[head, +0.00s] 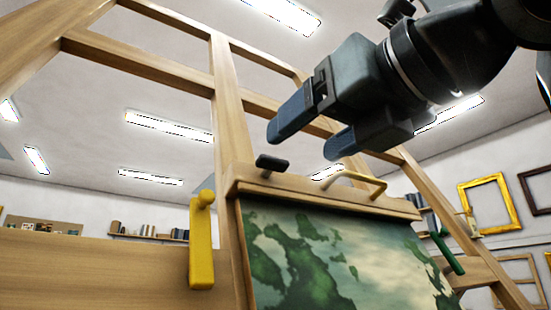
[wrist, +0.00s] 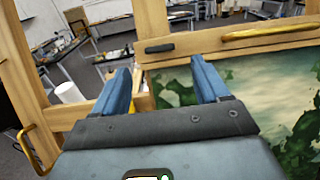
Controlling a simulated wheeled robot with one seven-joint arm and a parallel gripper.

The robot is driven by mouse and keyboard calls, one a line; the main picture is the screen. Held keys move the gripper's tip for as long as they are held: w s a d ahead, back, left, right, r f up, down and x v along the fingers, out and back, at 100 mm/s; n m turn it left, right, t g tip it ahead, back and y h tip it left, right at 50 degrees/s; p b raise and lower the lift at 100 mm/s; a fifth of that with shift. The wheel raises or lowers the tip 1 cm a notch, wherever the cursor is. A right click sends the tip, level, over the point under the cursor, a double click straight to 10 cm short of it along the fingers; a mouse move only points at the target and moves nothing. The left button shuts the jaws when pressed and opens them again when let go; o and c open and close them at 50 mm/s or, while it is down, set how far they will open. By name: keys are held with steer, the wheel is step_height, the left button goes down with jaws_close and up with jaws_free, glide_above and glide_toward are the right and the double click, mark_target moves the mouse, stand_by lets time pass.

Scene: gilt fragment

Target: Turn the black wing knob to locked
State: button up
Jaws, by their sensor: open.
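The black wing knob (head: 272,163) sits near the left end of the wooden top bar, just above the painting. In the wrist view the black wing knob (wrist: 159,48) lies roughly level across the bar, beyond and between my fingertips. My gripper (head: 302,144) is open and empty, above and to the right of the knob in the head view. In the wrist view my gripper (wrist: 160,66) points toward the knob, its two blue fingers spread to either side. No contact with the knob shows. I see no readable locked mark.
A brass handle (head: 357,181) stands on the same bar, right of the knob. A yellow lever (head: 201,245) is on the easel's left and a green lever (head: 447,252) on the right. The painting (head: 335,262) hangs below the bar. Easel posts (head: 228,105) rise close by.

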mark_target(277, 161)
steer(key=p+x, duration=0.1)
steer(key=x, duration=0.5)
steer(key=shift+w+a, duration=0.15)
steer(key=shift+w, duration=0.05)
steer(key=shift+c, duration=0.4)
steer(key=c, duration=1)
